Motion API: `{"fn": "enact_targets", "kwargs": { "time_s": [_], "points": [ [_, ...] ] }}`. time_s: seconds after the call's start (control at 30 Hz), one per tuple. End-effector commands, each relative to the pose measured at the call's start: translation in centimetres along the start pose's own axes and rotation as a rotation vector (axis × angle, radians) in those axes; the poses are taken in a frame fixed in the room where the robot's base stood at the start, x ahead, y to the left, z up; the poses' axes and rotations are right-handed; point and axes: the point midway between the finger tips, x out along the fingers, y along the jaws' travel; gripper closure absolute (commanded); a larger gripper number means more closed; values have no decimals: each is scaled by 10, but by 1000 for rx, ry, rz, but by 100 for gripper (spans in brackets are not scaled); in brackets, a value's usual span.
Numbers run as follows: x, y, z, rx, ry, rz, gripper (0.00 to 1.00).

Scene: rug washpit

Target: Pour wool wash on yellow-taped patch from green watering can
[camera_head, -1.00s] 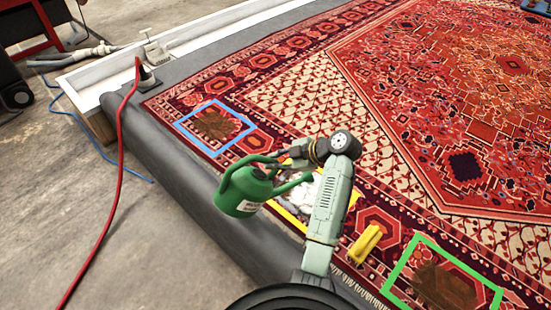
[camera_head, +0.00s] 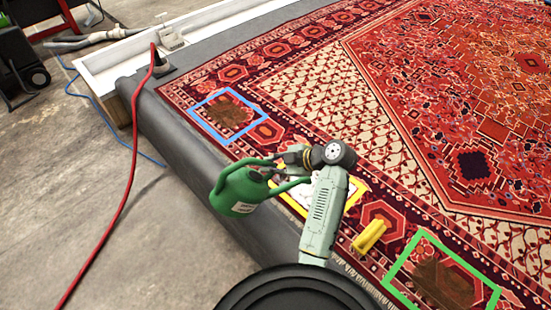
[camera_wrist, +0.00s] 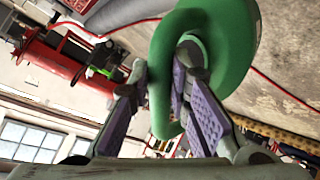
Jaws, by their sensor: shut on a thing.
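The green watering can (camera_head: 238,192) hangs over the dark padded edge of the rug, its body tilted and its spout pointing right toward the yellow-taped patch (camera_head: 358,187). White material shows inside the yellow tape, but my arm hides much of the patch. My gripper (camera_head: 276,168) is shut on the can's handle. In the wrist view my gripper's purple-padded fingers (camera_wrist: 160,88) are around the green handle (camera_wrist: 158,95). I cannot see any liquid leaving the spout.
A blue-taped patch (camera_head: 197,131) and a green-taped patch (camera_head: 391,270), both with brown stains, lie on the red rug (camera_head: 440,110). A yellow object (camera_head: 369,237) lies near the green patch. A red hose (camera_head: 119,205) runs down the left.

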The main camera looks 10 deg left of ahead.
Motion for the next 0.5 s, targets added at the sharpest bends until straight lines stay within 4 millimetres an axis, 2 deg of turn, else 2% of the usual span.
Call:
{"fn": "enact_targets", "kwargs": {
  "time_s": [0.17, 0.5],
  "points": [
    [1, -6, -10, -2, 3, 2, 100],
    [18, 8, -13, -3, 2, 4, 100]
  ]
}}
